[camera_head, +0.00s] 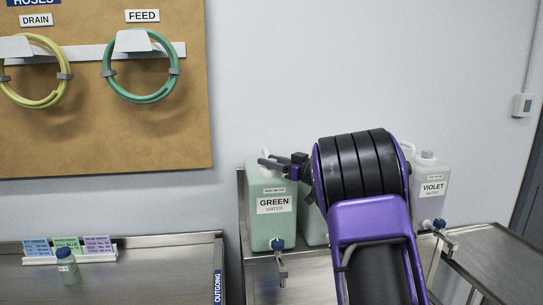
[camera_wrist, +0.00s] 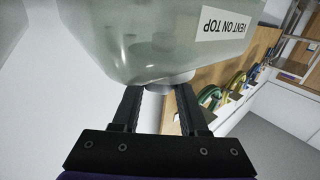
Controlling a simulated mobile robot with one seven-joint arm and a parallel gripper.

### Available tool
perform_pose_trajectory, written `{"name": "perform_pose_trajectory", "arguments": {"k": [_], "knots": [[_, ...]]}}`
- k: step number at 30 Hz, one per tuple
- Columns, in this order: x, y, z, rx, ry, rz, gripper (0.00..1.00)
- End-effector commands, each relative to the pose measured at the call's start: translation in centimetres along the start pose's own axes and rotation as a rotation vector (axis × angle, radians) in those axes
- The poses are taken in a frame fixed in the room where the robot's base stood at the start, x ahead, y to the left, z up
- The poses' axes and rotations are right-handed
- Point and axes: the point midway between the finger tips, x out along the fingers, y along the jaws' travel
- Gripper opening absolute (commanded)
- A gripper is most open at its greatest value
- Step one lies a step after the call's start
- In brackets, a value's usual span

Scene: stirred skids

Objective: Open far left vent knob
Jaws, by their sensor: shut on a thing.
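The far left jug (camera_head: 270,215), labelled GREEN water, stands upright with a blue-knobbed tap (camera_head: 278,245) low on its front. My gripper (camera_head: 270,160) is at the top of this jug, reaching in from the right. In the wrist view my gripper (camera_wrist: 158,92) has its two dark fingers on either side of a pale grey vent knob (camera_wrist: 172,80) and is shut on it. The jug shows upside down there, with a VENT ON TOP label (camera_wrist: 224,22).
My arm hides most of a middle jug (camera_head: 314,226). A VIOLET jug (camera_head: 430,190) stands to the right. A steel bench (camera_head: 150,275) at left holds coloured cards (camera_head: 68,246) and a small bottle (camera_head: 67,268). Hoses hang on a brown board (camera_head: 110,135).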

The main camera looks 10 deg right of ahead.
Motion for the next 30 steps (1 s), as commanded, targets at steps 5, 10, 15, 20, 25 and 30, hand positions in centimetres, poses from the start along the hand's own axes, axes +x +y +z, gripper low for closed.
{"name": "perform_pose_trajectory", "arguments": {"k": [5,10,15,20,25,30], "knots": [[0.0,0.12,0.0,-0.001,0.001,-0.073,0.0],[0.02,0.06,0.01,-0.001,0.001,-0.11,0.0],[0.05,0.02,0.09,0.0,-0.001,-0.123,0.0],[0.07,0.0,0.1,0.0,-0.001,-0.124,0.0],[0.08,-0.01,0.11,0.0,-0.001,-0.123,0.46],[0.07,0.0,0.1,0.0,-0.001,-0.123,0.73]]}}
